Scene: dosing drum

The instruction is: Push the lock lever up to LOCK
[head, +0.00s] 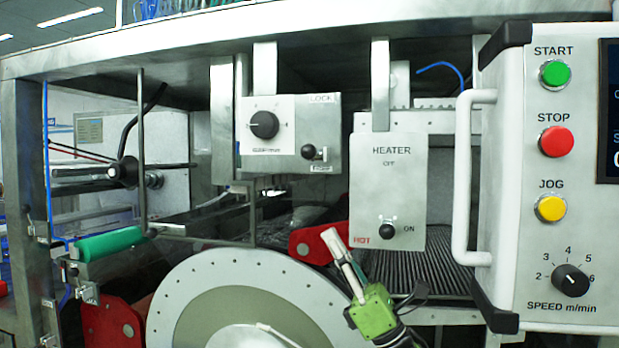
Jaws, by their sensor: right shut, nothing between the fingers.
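The lock lever (309,151) is a small black knob with a short stub, low on a grey metal plate (297,125). A LOCK label (321,98) sits above it at the plate's top right corner. A second label, too small to read, lies just below the lever, so the lever stands at the lower end. My right gripper (330,235), with a green body and pale fingers, is shut and empty. It points up and left, below the plate and clear of the lever. My left gripper is not in view.
A black dial (264,125) sits left of the lever. The HEATER box (390,190) with its own black switch hangs to the right. A control panel (560,200) with a white handle (466,180) stands farther right. A large pale drum (245,300) fills the lower middle.

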